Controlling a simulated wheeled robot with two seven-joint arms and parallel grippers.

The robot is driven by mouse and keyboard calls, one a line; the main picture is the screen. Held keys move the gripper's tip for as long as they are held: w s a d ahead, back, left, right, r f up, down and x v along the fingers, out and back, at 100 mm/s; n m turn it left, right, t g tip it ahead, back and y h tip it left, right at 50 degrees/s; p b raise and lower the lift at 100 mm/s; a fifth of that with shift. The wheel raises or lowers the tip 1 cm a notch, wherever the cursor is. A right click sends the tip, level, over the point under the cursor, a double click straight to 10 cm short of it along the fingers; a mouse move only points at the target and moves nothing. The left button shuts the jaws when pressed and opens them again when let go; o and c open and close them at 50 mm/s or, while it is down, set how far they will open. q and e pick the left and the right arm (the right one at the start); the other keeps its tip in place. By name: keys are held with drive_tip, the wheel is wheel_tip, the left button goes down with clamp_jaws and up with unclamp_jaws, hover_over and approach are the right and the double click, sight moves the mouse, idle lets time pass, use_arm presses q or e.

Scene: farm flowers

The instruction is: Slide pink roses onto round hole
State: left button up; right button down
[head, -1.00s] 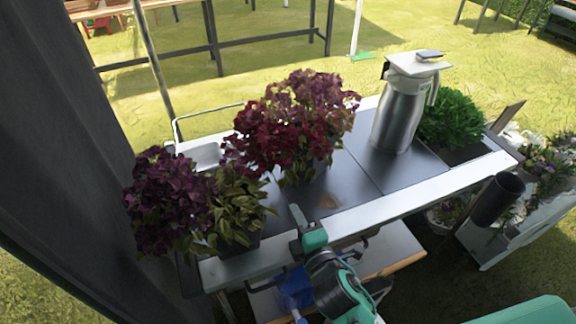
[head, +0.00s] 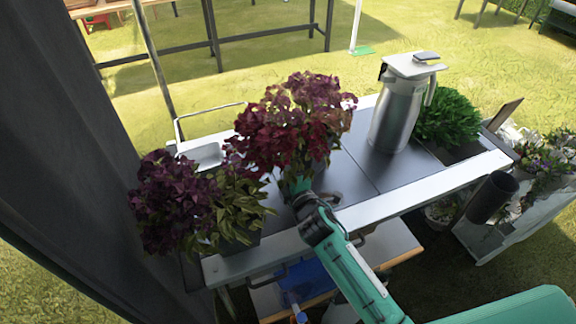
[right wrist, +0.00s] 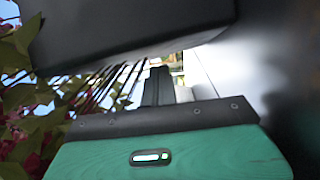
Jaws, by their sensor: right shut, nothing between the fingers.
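The pink roses (head: 292,120), a bushy pink and dark red plant, stand upright at the middle of the dark table (head: 345,175). Their dark pot (right wrist: 130,28) fills the top of the right wrist view. What looks like the round hole (head: 331,198) is a small patch in the tabletop in front of the roses, partly beside my arm. My right gripper (head: 298,187) is low at the front of the pot, its fingertips hidden in the head view. In the right wrist view the fingers (right wrist: 157,86) are shut and empty, close to the pot. My left gripper is out of view.
A dark purple potted plant (head: 178,200) stands left of the roses. A steel jug (head: 398,110) and a green plant (head: 447,116) stand to the right. A pale front rail (head: 400,198) edges the table. Dark tabletop is free between roses and jug.

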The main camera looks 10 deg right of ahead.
sight(298, 165)
drive_tip(key=shift+w+d, duration=0.1)
drive_tip(key=shift+d, duration=0.1)
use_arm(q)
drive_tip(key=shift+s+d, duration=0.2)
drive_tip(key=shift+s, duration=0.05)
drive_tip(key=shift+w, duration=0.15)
use_arm(e)
drive_tip(key=shift+w+d, duration=0.1)
drive_tip(key=shift+d, duration=0.1)
drive_tip(key=d, duration=0.1)
drive_tip(key=w+d+p, duration=0.1)
drive_tip(key=shift+w+d, duration=0.15)
drive_tip(key=shift+d, duration=0.15)
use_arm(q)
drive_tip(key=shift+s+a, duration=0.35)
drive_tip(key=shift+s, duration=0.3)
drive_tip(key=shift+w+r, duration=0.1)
use_arm(e)
drive_tip(key=shift+a, duration=0.1)
